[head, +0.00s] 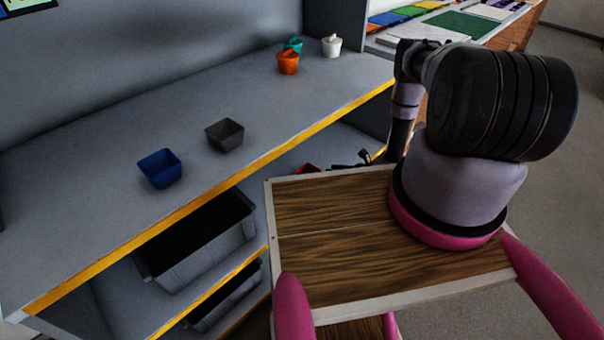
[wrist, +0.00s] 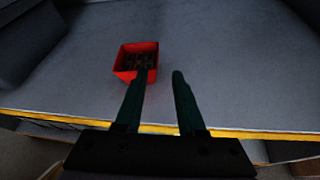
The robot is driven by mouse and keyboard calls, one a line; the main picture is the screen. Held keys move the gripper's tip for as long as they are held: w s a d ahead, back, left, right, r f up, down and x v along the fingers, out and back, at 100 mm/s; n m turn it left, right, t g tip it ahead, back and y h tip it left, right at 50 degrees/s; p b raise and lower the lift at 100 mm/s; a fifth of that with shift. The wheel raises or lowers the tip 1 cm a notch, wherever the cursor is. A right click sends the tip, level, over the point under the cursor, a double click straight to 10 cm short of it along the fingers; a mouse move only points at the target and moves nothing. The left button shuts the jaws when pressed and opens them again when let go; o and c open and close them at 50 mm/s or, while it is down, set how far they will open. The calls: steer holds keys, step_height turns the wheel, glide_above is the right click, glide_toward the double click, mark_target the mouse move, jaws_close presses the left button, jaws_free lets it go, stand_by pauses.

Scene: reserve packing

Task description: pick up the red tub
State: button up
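The red tub (wrist: 127,75) is square and open-topped, with several small dark things inside. It stands on a grey shelf with a yellow front edge, left of centre in the wrist view. My gripper (wrist: 160,75) is open, with nothing between its two dark fingers. The left fingertip overlaps the tub's lower right part in the picture; I cannot tell whether it touches. The right finger is clear of the tub. In the head view a sliver of red, apparently the tub (head: 307,168), shows on the lower shelf, mostly hidden by the upper shelf and my wooden top.
A grey bin (head: 205,258) sits lower down. The upper shelf's yellow edge overhangs the lower shelf.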

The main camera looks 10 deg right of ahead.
steer(key=x, duration=1)
steer(key=shift+a+r, duration=0.15)
steer(key=shift+a, duration=0.05)
jaws_close()
stand_by(1.1)
